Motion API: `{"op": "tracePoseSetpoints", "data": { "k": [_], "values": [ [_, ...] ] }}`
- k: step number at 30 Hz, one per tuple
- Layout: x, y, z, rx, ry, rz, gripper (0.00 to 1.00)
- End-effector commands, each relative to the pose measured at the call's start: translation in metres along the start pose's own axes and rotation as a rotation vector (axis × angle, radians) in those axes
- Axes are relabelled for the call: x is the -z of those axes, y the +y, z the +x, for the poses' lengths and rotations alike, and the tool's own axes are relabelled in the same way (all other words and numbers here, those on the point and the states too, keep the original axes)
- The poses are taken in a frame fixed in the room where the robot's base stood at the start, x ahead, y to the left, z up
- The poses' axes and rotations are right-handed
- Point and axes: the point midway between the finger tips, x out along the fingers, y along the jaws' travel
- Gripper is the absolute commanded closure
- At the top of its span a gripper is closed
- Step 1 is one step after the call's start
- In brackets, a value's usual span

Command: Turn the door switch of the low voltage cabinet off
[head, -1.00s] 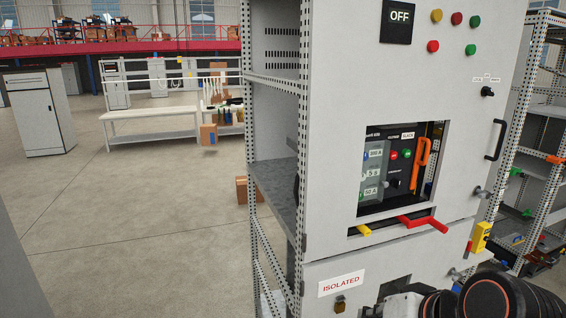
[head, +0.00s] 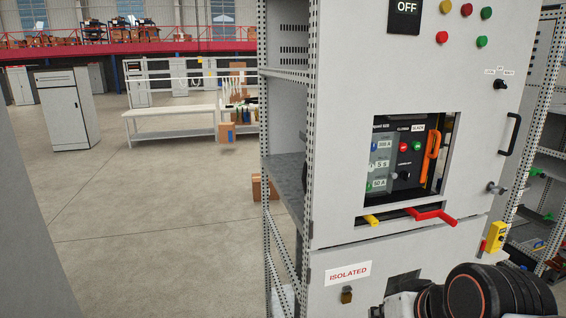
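The low voltage cabinet (head: 345,130) is a tall light grey cabinet that fills the right half of the head view. A small black rotary switch (head: 500,84) sits on the upper right of its door, with small white labels above it that are too small to read surely. I cannot tell its position. A display (head: 406,8) at the top reads OFF. A part of my arm (head: 500,295) shows at the bottom right, below and in front of the cabinet. My gripper's fingers are not visible.
The door has a black handle (head: 514,134), a red lever (head: 435,215), a yellow handle (head: 371,221) and a yellow box (head: 495,237). An ISOLATED sign (head: 348,273) is lower down. Shelving (head: 555,150) stands at the right. Open floor (head: 130,220) lies to the left.

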Motion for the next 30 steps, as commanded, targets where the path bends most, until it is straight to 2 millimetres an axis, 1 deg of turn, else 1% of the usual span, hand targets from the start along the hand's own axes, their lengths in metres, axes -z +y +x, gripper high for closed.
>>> {"op": "tracePoseSetpoints", "data": {
  "k": [1, 6, 24, 27, 30],
  "values": [
    [-0.017, 0.007, 0.023, -0.007, 0.001, -0.004, 1.0],
    [-0.045, 0.021, 0.061, -0.033, 0.005, -0.018, 1.0],
    [-0.145, 0.071, 0.193, -0.123, 0.017, -0.071, 1.0],
    [-0.158, 0.078, 0.21, -0.136, 0.02, -0.079, 1.0],
    [-0.167, 0.083, 0.223, -0.145, 0.021, -0.084, 1.0]
  ]
}}
